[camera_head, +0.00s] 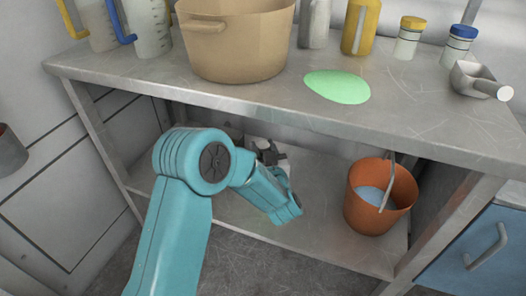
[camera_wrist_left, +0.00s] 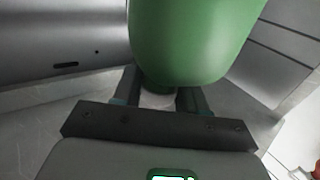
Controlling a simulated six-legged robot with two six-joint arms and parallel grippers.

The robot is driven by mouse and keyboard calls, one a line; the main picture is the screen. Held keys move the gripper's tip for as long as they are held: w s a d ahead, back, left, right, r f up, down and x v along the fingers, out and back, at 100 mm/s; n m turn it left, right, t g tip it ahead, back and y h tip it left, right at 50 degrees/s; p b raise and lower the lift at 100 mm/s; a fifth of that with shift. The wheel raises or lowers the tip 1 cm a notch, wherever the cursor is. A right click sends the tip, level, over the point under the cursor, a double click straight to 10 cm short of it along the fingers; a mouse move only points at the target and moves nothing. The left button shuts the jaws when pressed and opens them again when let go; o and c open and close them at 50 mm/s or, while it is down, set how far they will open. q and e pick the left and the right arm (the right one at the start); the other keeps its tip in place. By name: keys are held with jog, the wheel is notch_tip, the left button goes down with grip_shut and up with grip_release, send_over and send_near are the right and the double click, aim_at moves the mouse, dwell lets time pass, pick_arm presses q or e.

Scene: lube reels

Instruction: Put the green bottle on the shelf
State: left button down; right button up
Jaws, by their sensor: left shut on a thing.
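The green bottle (camera_wrist_left: 195,40) fills the top middle of the left wrist view, just beyond my left gripper (camera_wrist_left: 158,98). The gripper's dark fingers are shut on it at its narrow, pale end. In the head view, my left gripper (camera_head: 268,154) is under the bench top, above the lower shelf (camera_head: 325,225). I cannot make out the bottle there. The bench top (camera_head: 430,115) carries a flat light-green oval patch (camera_head: 337,86) with nothing standing on it. My right gripper is not in view.
An orange bucket (camera_head: 365,210) stands on the lower shelf, right of my arm. A tan tub (camera_head: 240,45), jugs (camera_head: 150,28), a yellow bottle (camera_head: 361,25), jars (camera_head: 408,40) and a metal scoop (camera_head: 475,78) stand on the top. The bench's front edge lies above my gripper.

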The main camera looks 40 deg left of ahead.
pick_arm(q)
jog(key=shift+r, duration=0.3)
jog(key=shift+f, duration=0.3)
jog(key=c, duration=0.6)
grip_release()
jog(key=shift+s+d+r, duration=0.1)
jog(key=shift+s+r, duration=0.05)
jog(key=shift+r, duration=0.05)
jog(key=p+v, duration=0.2)
jog(key=v, duration=0.9)
jog(key=shift+s+d, duration=0.2)
jog(key=shift+s, duration=0.1)
jog(key=shift+d+f, duration=0.1)
